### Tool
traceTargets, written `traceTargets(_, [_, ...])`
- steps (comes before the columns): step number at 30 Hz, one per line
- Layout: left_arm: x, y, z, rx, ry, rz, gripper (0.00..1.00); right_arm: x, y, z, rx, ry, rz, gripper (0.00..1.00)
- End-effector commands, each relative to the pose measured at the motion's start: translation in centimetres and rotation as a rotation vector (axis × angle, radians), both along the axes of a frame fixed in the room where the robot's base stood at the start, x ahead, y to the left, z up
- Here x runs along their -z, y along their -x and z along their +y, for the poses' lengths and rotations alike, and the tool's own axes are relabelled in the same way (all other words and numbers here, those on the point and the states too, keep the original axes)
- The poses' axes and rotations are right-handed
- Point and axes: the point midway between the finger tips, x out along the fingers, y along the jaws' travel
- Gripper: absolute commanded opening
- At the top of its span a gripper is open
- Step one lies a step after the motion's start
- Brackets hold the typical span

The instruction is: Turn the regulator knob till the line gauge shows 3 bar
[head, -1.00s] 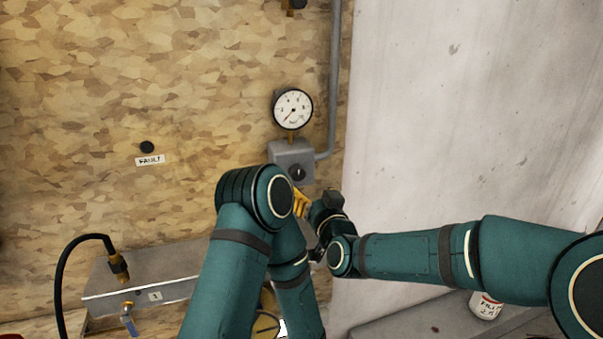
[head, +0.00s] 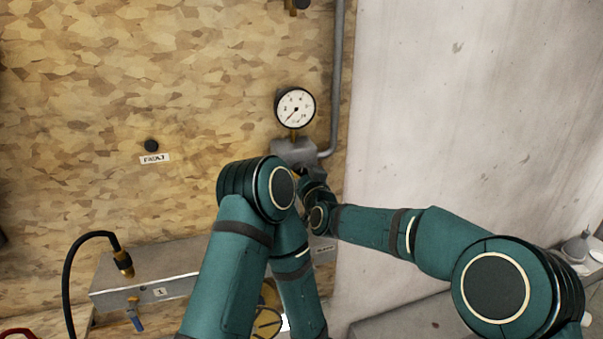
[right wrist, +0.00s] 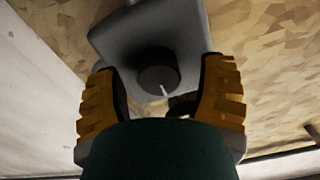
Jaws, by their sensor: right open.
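The round white line gauge (head: 295,109) is on the board wall in the head view. Its red needle points to the lower left; the numbers are too small to read surely. Below it is the grey regulator box (head: 292,152); its knob is hidden there by my right gripper (head: 298,174). In the right wrist view the dark round knob (right wrist: 158,72), with a white mark at its lower right, lies between the open yellow fingers of my right gripper (right wrist: 160,76). I see gaps on both sides and no finger contact. My left arm is folded in front; its gripper is not identifiable.
A grey conduit (head: 336,80) runs up beside the gauge. A black button (head: 151,146) with a label is to the left. A grey manifold (head: 180,268) with a black hose (head: 68,270) and blue-handled valve (head: 135,318) is at lower left. A pale wall (head: 450,100) stands right.

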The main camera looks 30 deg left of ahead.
Motion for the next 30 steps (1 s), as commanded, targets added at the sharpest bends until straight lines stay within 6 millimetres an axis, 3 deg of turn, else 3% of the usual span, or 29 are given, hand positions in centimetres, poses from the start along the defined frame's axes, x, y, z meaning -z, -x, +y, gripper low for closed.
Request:
traceTargets(3, [0.0, 0.0, 0.0, 0.0, 0.0, 0.0, 0.0, 0.0, 0.0, 0.0, 0.0, 0.0, 0.0, 0.71])
traceTargets(9, [0.0, 0.0, 0.0, 0.0, 0.0, 0.0, 0.0, 0.0, 0.0, 0.0, 0.0, -0.001, -0.001, 0.02])
traceTargets(20, [0.9, 0.0, 0.0, 0.0, -0.002, 0.0, 0.0, 0.0, 0.0, 0.0, 0.001, -0.028, 0.026, 0.02])
traceTargets(30, [4.6, 0.4, -0.2, 0.006, -0.004, 0.011, 0.0, 0.3, -0.1, -0.1, 0.002, -0.174, 0.196, 0.01])
